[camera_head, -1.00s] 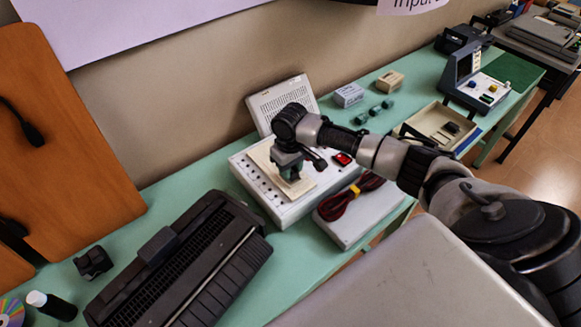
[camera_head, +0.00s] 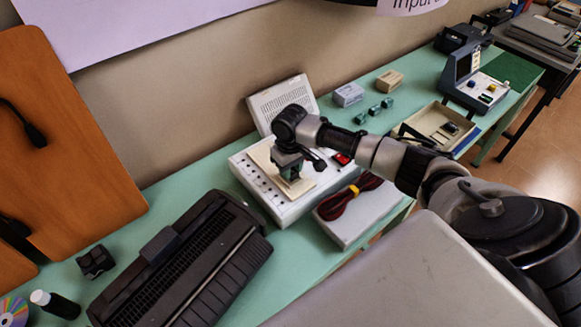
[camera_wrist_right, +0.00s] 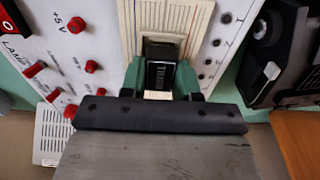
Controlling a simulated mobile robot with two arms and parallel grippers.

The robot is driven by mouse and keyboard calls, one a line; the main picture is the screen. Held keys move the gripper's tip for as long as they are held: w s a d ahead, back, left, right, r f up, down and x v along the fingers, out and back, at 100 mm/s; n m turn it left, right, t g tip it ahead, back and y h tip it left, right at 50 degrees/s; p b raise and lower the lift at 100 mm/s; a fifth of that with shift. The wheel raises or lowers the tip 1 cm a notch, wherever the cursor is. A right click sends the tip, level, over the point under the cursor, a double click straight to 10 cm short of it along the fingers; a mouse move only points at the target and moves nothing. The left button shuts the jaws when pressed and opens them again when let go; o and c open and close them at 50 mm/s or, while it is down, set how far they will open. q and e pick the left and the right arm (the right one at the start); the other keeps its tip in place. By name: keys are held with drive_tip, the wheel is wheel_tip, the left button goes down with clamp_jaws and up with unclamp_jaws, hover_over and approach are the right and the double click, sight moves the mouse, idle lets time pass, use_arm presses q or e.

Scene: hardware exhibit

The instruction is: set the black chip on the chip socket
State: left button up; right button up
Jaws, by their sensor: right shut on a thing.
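My right gripper (camera_head: 291,172) points down over the beige breadboard (camera_head: 311,186) on the white trainer box. In the right wrist view its green fingers (camera_wrist_right: 161,80) are shut on the black chip (camera_wrist_right: 161,75), which has pale lettering on its face. The breadboard (camera_wrist_right: 190,14) lies just beyond the chip in that view. The chip socket cannot be made out for certain; the chip and fingers cover that spot. I cannot tell whether the chip touches anything below. My left gripper is not in view.
The white trainer box (camera_head: 245,172) carries red terminals and knobs (camera_wrist_right: 76,25). Red and black cables (camera_head: 345,200) lie on a grey case to its right. A black printer-like machine (camera_head: 185,270) stands left. A beige tray (camera_head: 425,130) sits farther right on the green table.

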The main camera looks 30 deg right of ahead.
drive_tip(key=shift+p, duration=0.55)
drive_tip(key=shift+f+b, duration=0.3)
drive_tip(key=shift+f, duration=0.3)
idle(0.3)
drive_tip(key=o, duration=0.6)
wheel_tip(320, 180, up, 11)
drive_tip(key=p, duration=1.2)
idle(0.4)
